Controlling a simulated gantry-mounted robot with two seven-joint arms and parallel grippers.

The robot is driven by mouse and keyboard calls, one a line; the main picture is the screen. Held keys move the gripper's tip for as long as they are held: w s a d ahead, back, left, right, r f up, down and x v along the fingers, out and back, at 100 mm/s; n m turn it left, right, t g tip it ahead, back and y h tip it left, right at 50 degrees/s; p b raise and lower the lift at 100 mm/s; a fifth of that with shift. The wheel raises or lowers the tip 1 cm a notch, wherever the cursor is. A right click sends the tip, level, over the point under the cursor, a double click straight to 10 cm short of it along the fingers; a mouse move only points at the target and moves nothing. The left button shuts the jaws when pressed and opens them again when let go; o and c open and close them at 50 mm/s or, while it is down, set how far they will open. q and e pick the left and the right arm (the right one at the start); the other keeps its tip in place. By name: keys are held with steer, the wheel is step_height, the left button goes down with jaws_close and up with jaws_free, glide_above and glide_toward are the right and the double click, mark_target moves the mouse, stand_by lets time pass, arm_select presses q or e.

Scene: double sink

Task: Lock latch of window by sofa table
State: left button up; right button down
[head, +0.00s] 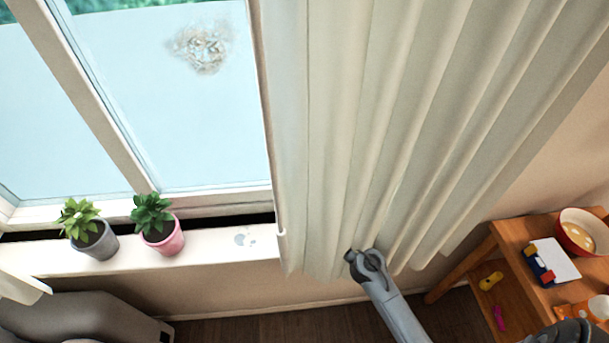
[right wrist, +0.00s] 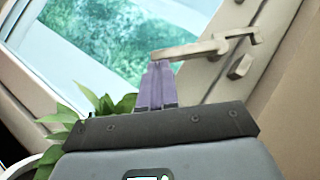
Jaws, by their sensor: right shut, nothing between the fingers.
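In the right wrist view, the beige window latch (right wrist: 195,49) has a bar-like handle that reaches left from the window frame. My right gripper (right wrist: 157,66) has purple fingers, shut and empty. Its tips overlap the free left end of the handle in the picture; I cannot tell whether they touch. In the head view, the window (head: 170,100) shows at the left, but I cannot make out the latch there. A grey arm of mine reaches up to the lower curtain, and no fingers can be made out. My left gripper is not in view.
A cream curtain (head: 350,130) hangs right of the window. A grey pot (head: 97,243) and a pink pot (head: 165,238) with plants stand on the sill (head: 200,255). Leaves (right wrist: 108,102) are close left of my right fingers. A wooden table (head: 515,240) holds a red bowl (head: 580,240).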

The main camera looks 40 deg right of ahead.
steer(key=shift+w+a+r+m+t+h+p, duration=0.2)
steer(key=shift+w+a+r+m+h+p, duration=0.2)
steer(key=shift+a+m, duration=0.2)
steer(key=shift+w+a+r+m+t+h+p, duration=0.2)
steer(key=shift+w+a+r+m+h+p, duration=0.15)
steer(key=shift+a+r+m+h, duration=0.15)
steer(key=b+v, duration=0.2)
steer(key=v, duration=0.9)
